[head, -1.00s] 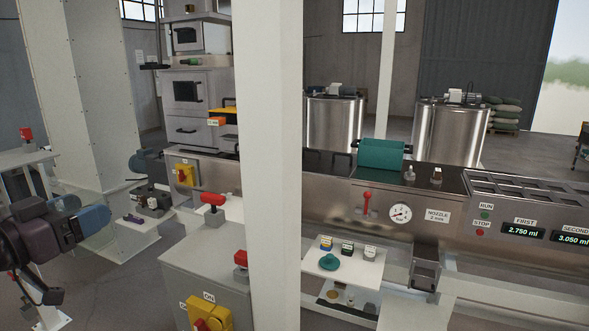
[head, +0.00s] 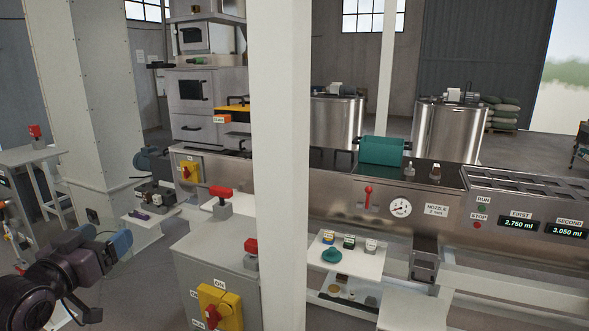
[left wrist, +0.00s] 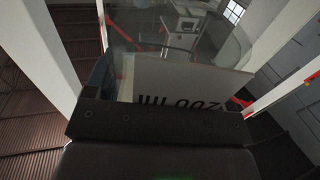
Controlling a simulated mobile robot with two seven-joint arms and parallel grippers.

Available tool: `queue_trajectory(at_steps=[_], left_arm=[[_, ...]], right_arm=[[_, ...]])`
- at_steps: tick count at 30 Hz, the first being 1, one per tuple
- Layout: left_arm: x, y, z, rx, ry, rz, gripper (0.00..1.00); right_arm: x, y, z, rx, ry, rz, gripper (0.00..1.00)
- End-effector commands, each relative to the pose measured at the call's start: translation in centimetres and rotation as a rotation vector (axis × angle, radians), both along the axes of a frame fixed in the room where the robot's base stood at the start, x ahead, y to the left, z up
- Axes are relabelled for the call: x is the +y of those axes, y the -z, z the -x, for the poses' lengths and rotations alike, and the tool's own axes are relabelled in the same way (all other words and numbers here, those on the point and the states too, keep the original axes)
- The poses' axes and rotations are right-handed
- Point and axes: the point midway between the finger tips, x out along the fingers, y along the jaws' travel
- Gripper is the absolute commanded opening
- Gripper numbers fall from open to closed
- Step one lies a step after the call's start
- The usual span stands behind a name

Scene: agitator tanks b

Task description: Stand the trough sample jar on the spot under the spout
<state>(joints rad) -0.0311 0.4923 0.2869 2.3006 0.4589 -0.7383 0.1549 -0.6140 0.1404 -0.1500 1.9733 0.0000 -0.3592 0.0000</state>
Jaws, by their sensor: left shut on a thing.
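My left gripper (head: 118,243) is at the lower left of the head view, left of the grey cabinet and far from the spout area. In the left wrist view it is shut on a clear jar (left wrist: 135,50) with a white label (left wrist: 190,88) bearing dark, upside-down print. I take this to be the trough sample jar; it does not show clearly in the head view. A dark outlet box (head: 424,266), perhaps the spout, hangs under the steel trough front (head: 340,200). I cannot make out the spot under it. My right gripper is not in view.
A white pillar (head: 281,150) stands between the left side and the trough. A grey cabinet (head: 200,265) with a yellow switch (head: 219,305) is right of my gripper. A white shelf (head: 362,262) holds a teal item (head: 331,255) and several small labelled pieces.

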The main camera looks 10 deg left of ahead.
Motion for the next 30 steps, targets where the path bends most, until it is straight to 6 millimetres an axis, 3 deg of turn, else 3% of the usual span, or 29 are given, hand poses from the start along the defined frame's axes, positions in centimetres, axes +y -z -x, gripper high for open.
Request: queue_trajectory(at_steps=[1,8,15,21,24,30], left_arm=[[-0.7,1.8,-0.1,0.005,-0.01,0.009,0.48],[-5.2,8.5,-0.4,0.003,-0.043,0.008,0.48],[-11.9,14.4,0.0,0.003,-0.042,0.008,0.48],[-17.2,17.3,0.7,0.001,-0.024,0.005,0.48],[-18.8,17.9,1.0,0.0,-0.018,0.003,0.48],[-19.3,18.6,1.4,0.0,-0.026,0.0,0.48]], right_arm=[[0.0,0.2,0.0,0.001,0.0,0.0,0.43],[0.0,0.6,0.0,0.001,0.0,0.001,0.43],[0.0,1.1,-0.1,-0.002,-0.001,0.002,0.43],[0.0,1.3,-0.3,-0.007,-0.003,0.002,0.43],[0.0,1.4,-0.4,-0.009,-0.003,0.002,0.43],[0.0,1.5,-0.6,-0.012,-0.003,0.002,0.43]])
